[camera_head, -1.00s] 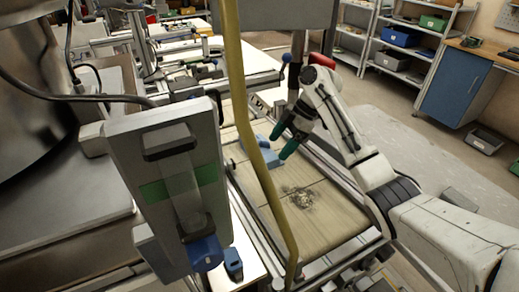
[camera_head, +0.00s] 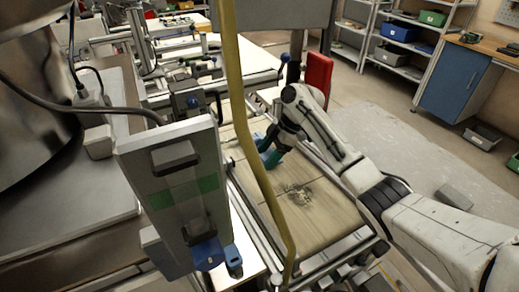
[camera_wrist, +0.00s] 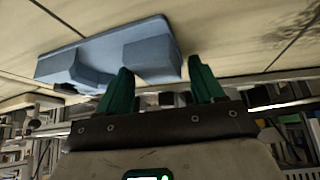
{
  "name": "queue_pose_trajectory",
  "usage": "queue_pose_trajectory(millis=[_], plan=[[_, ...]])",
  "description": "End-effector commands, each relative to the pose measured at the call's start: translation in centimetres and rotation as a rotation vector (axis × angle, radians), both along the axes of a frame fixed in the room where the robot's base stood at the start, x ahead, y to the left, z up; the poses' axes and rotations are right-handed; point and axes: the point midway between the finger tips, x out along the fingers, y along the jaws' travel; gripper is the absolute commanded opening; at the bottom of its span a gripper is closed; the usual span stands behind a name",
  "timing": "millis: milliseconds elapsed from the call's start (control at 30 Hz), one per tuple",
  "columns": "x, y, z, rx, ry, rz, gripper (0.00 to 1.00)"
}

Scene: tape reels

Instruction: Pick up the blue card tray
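The blue card tray (camera_wrist: 85,62) is light blue and lies on the tan belt surface. In the wrist view it spans the upper left, and its right end shows between my green fingertips. My gripper (camera_wrist: 160,66) is open, with its fingers apart; the left finger overlaps the tray in the picture and the right finger is just right of its end. I cannot tell whether either finger touches it. In the head view, my gripper (camera_head: 269,157) is low over the belt and hides much of the tray (camera_head: 258,138).
The belt (camera_head: 315,215) has a dark debris patch (camera_head: 299,193) in front of my gripper, and metal rails edge it. A yellow post (camera_head: 240,100) crosses the head view. A red panel (camera_head: 318,75) stands behind my arm.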

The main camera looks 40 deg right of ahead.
Motion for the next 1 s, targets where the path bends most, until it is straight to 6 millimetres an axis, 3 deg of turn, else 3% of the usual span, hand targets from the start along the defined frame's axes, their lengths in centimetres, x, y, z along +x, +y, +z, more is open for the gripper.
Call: queue_pose_trajectory(millis=[67, 500, 800, 1000], plan=[[0.0, 0.0, 0.0, 0.000, 0.000, 0.000, 0.59], [0.0, 0.0, 0.0, 0.000, 0.000, 0.000, 0.17], [0.0, 0.0, 0.2, 0.000, -0.002, 0.000, 0.16], [0.1, -0.1, 1.5, -0.002, -0.006, 0.000, 0.15]])
